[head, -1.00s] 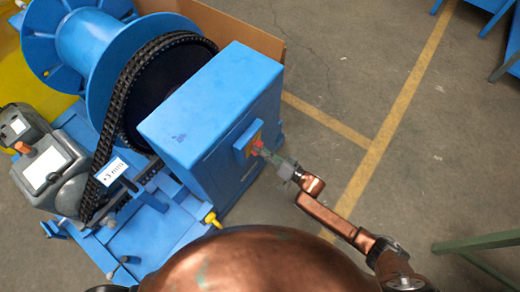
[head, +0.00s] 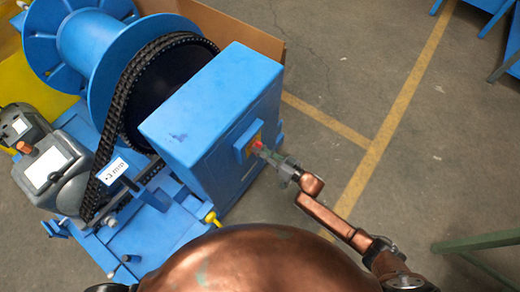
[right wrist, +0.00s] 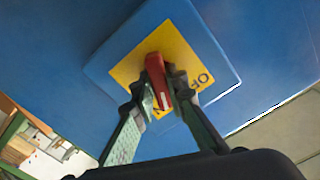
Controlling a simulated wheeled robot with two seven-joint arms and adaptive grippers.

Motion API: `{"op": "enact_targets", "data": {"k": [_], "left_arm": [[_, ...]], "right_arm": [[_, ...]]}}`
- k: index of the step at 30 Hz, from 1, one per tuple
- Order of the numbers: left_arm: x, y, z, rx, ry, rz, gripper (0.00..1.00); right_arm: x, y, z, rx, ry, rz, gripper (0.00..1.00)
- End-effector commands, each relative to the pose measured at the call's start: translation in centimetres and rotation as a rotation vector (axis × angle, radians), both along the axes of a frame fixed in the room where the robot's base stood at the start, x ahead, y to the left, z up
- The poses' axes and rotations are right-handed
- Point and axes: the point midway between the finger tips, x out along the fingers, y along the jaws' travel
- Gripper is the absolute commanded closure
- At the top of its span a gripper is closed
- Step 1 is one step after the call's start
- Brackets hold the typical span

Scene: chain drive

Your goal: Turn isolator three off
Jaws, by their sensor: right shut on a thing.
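The isolator's red handle (right wrist: 158,82) sits on a yellow plate (right wrist: 181,48) on a blue square box, on the side of the large blue housing (head: 212,100). In the right wrist view the handle runs nearly up and down, and letters that look like the start of "OFF" are printed to its right. My right gripper (right wrist: 160,100) is shut on the red handle, one finger on each side. In the head view the right gripper (head: 272,156) reaches the handle from the lower right. My left gripper is not in view.
A black chain (head: 126,100) runs around a dark wheel beside a blue drum (head: 95,40). A grey motor (head: 52,168) and a white tag (head: 112,171) are at left. Bare floor with yellow lines lies right of the housing. A green frame (head: 480,242) stands at lower right.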

Motion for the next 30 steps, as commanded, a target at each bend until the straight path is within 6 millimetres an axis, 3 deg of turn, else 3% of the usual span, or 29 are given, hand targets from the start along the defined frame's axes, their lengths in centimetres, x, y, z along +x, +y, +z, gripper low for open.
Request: {"op": "enact_targets", "data": {"k": [11, 30], "left_arm": [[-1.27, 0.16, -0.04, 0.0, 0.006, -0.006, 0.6], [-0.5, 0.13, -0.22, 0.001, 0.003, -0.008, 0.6]], "right_arm": [[-0.01, -0.05, -0.04, -0.212, -0.289, -0.001, 1.0], [0.0, -0.07, -0.16, -0.56, -0.766, -0.001, 1.0]]}}
